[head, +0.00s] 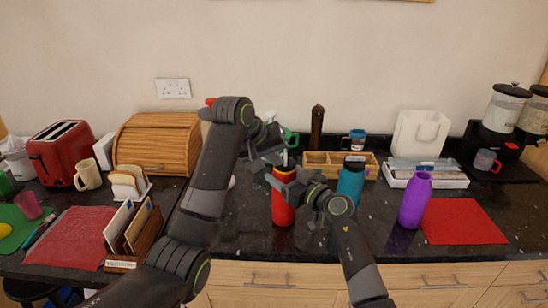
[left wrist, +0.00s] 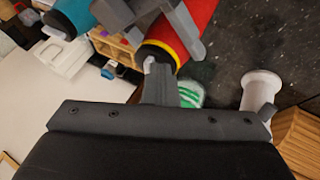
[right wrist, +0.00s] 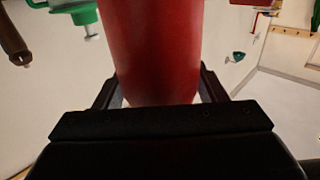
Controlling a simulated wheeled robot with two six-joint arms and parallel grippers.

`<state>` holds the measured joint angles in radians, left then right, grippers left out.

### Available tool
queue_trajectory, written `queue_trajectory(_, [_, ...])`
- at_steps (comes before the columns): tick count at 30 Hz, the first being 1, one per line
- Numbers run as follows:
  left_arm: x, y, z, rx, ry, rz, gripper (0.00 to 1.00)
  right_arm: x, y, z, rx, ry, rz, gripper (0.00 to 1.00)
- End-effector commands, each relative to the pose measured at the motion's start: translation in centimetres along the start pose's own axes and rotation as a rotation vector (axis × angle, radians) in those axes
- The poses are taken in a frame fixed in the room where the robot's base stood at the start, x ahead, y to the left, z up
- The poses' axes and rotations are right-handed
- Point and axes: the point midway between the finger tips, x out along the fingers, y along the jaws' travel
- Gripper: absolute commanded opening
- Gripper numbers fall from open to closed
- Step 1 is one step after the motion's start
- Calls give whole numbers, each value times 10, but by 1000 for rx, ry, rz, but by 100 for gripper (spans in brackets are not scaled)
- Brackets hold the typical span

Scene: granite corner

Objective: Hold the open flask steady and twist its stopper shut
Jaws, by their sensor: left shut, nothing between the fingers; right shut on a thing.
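The red flask (head: 283,208) stands upright on the dark counter, and it fills the middle of the right wrist view (right wrist: 155,50). My right gripper (head: 287,184) is shut around its upper body. In the left wrist view the flask's top shows a yellow ring (left wrist: 172,48) and a dark stopper (left wrist: 157,54) with a small pale tip. My left gripper (left wrist: 160,75) is shut and empty, its fingertips close to that tip; I cannot tell whether they touch. How far the stopper is seated cannot be told.
A teal flask (head: 350,184) and a purple flask (head: 415,203) stand to the right, near a red mat (head: 462,222). A wooden organizer (head: 325,160) is behind. A bread box (head: 158,142), toaster (head: 62,150) and letter rack (head: 132,240) are at left.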

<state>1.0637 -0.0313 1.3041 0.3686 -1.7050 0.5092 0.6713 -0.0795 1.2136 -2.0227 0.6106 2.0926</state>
Motion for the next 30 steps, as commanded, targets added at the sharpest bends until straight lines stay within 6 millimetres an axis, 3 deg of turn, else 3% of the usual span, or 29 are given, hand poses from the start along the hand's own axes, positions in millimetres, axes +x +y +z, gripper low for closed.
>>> queue_trajectory(14, [2,14,9,-255,134,-131,0,0,-1,0,0,0,-2,30])
queue_trajectory(30, [10,32,13,-256,134,-134,0,0,0,0,0,0,-1,30])
